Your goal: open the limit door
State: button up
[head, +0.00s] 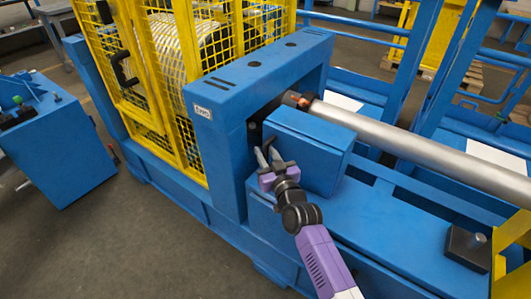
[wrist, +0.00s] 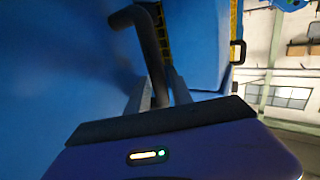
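A blue box-like housing (head: 300,160) sits on the blue machine bed, beside the tall blue frame; its near face may be the limit door, but no label shows. My gripper (head: 264,157) is at the left end of that face, close to the frame. In the wrist view a dark bent bar handle (wrist: 149,42) stands off a blue surface (wrist: 50,60). Its lower part runs between the two fingers of my gripper (wrist: 157,85). The fingers lie close on either side of it; contact is unclear. In the head view the handle is mostly hidden by my gripper.
A yellow mesh guard (head: 160,80) with a black handle (head: 122,70) stands left of the frame. A long grey shaft (head: 410,145) runs right from behind the housing. A dark block (head: 467,246) sits on the bed at right. The floor at front left is clear.

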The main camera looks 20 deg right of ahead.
jog(key=shift+c, duration=0.5)
grip_shut()
dwell(0.8)
